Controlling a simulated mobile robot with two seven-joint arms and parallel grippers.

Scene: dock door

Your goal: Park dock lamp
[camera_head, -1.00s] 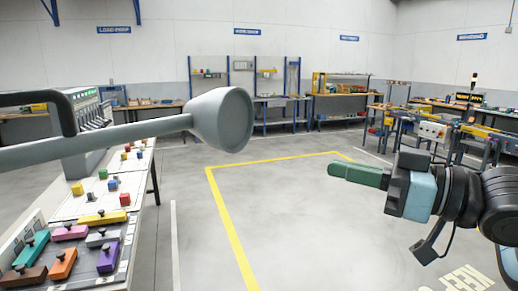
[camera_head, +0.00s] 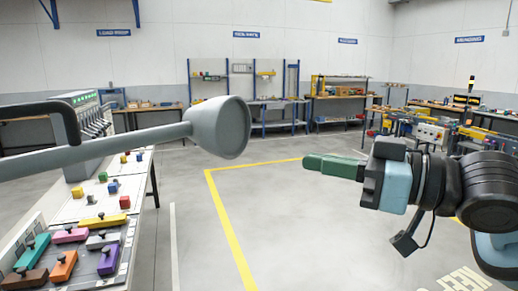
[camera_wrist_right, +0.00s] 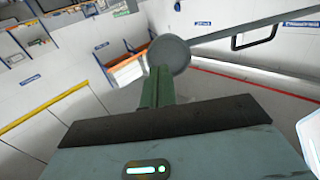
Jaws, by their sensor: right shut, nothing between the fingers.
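The dock lamp (camera_head: 219,127) is a grey cone-shaped head on a long grey arm (camera_head: 95,150) that comes in from the left edge in the head view. A black bar handle (camera_head: 66,112) shows near the arm at the left. My right gripper (camera_head: 306,163) has green fingers and is shut and empty, to the right of the lamp head and apart from it in the picture. In the right wrist view the lamp head (camera_wrist_right: 169,54) shows just beyond the closed fingertips (camera_wrist_right: 158,72), with the handle (camera_wrist_right: 254,37) to its right. My left gripper is not in view.
A table (camera_head: 128,216) with coloured blocks and knobbed pieces stands at the lower left, with a grey lever box (camera_head: 90,120) behind it. Workbenches (camera_head: 270,112) line the back wall. The floor (camera_head: 290,225) inside the yellow line is clear.

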